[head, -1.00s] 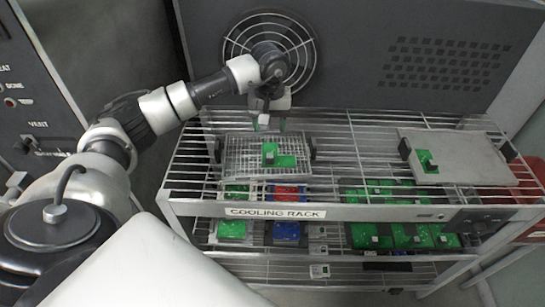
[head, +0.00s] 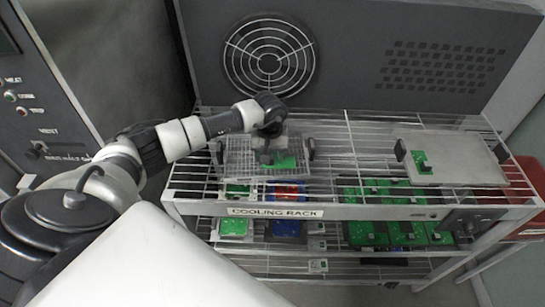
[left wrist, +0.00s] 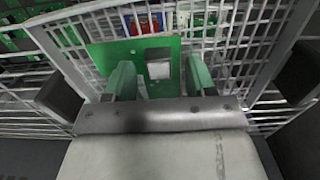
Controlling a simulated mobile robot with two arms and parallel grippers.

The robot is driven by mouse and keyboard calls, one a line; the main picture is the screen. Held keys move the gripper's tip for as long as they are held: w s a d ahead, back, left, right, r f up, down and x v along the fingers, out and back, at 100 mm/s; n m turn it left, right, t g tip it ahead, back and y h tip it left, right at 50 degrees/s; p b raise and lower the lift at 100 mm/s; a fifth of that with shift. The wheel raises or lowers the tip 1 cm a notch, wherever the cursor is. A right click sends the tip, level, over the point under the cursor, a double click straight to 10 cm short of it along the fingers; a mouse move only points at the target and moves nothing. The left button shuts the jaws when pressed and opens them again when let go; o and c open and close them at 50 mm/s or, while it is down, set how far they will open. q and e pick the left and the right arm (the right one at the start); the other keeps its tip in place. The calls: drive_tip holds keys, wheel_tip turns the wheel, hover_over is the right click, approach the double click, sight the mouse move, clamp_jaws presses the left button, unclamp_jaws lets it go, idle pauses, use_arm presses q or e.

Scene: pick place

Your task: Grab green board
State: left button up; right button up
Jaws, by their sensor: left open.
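The green board (head: 286,161) lies on the wire tray (head: 238,168) on the top shelf of the cooling rack. It also shows in the left wrist view (left wrist: 108,57), with a light grey block (left wrist: 159,66) on it. My left gripper (left wrist: 159,78) is open over the board, its two green fingers on either side of the grey block and apart from it. In the head view my left gripper (head: 266,157) is above the board's left part and hides some of it. My right gripper is in neither view.
A flat grey tray (head: 465,165) with a small green board (head: 422,162) stands on the right of the top shelf. Lower shelves hold several green, blue and red boards. A wall with a round fan grille (head: 270,62) rises behind the rack.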

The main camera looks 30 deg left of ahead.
use_arm(q)
drive_tip(key=c, duration=1)
drive_tip(key=shift+r, duration=0.1)
